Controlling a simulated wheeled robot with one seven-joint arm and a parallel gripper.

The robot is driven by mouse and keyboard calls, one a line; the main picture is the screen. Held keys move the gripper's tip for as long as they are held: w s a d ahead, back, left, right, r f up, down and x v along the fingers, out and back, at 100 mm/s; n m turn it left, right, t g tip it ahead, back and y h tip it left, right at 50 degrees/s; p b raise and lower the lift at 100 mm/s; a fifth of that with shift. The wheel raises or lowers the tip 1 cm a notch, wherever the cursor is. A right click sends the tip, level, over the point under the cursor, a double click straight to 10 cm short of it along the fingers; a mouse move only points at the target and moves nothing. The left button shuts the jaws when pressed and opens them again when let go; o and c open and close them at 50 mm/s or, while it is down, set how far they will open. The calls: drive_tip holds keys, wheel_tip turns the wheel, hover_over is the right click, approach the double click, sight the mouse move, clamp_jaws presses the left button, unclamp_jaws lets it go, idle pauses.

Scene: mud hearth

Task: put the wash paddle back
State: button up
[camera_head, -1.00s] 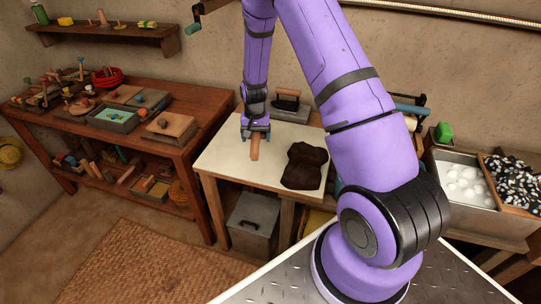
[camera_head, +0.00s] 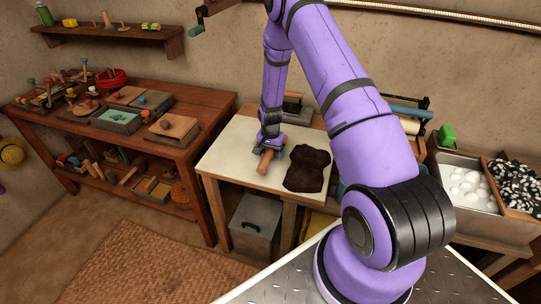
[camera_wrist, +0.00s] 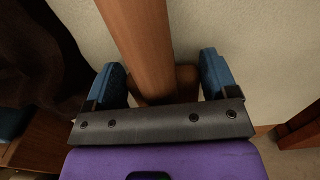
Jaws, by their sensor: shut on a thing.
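The wash paddle (camera_head: 264,165) is a plain brown wooden piece; its lower end sticks out from my gripper (camera_head: 269,148) over the pale-topped table. In the wrist view the wood (camera_wrist: 143,45) runs between the two blue fingers of my gripper (camera_wrist: 163,82), which are shut on it. The part behind the fingers is hidden in the head view. I cannot tell whether the paddle touches the tabletop.
A dark folded cloth (camera_head: 307,172) lies just right of the paddle. The pale table (camera_head: 228,155) is clear on its left. A flat iron (camera_head: 293,101) stands at the back. A wooden bench (camera_head: 205,108) with trays stands left, and a basin of white balls (camera_head: 462,175) right.

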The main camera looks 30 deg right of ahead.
drive_tip(key=shift+f, duration=0.65)
drive_tip(key=shift+f, duration=0.2)
drive_tip(key=o, duration=1.1)
drive_tip(key=shift+a, duration=0.1)
drive_tip(key=shift+r, duration=0.15)
